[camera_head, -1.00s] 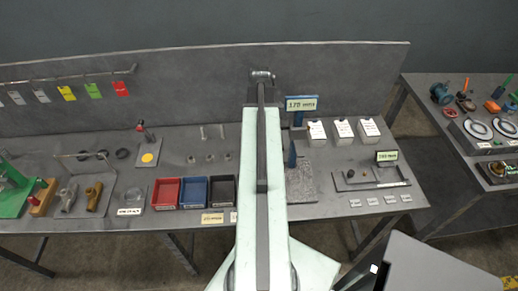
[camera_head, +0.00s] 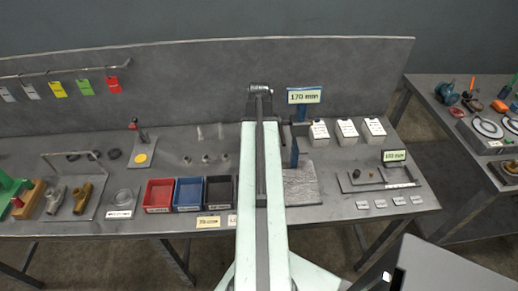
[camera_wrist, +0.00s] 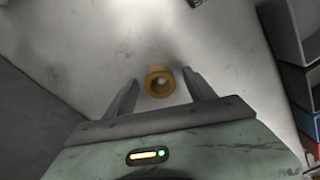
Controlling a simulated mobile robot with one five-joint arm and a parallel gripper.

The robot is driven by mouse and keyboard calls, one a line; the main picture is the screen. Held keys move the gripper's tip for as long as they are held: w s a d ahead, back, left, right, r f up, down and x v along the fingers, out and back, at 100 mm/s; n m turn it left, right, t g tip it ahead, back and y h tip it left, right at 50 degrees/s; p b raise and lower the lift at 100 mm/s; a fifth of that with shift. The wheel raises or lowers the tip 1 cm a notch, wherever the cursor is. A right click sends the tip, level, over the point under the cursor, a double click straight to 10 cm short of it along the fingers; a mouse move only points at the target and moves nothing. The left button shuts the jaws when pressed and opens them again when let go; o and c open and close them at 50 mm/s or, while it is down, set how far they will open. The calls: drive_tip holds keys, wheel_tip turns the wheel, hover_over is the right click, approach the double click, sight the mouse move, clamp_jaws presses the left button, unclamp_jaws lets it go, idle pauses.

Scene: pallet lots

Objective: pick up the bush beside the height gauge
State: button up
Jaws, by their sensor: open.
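In the wrist view a brass-coloured ring-shaped bush (camera_wrist: 160,81) sits on a pale grey surface, its open bore facing the camera. My gripper (camera_wrist: 160,88) is open, with one finger on each side of the bush and gaps showing on both sides. Whether the fingers are low enough to be level with it I cannot tell. In the head view a blue height gauge (camera_head: 294,151) stands by a grey plate (camera_head: 301,186), with a sign reading 170 mm (camera_head: 305,96) above. In that view my arm covers the area left of the gauge, and I cannot make out this bush or my gripper.
Red (camera_head: 159,195), blue (camera_head: 188,194) and black (camera_head: 219,191) bins stand left of my arm; bins also edge the wrist view's right side (camera_wrist: 299,80). White boxes (camera_head: 347,131) and a tray with small parts (camera_head: 372,178) lie right of the gauge.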

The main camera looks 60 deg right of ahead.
clamp_jaws()
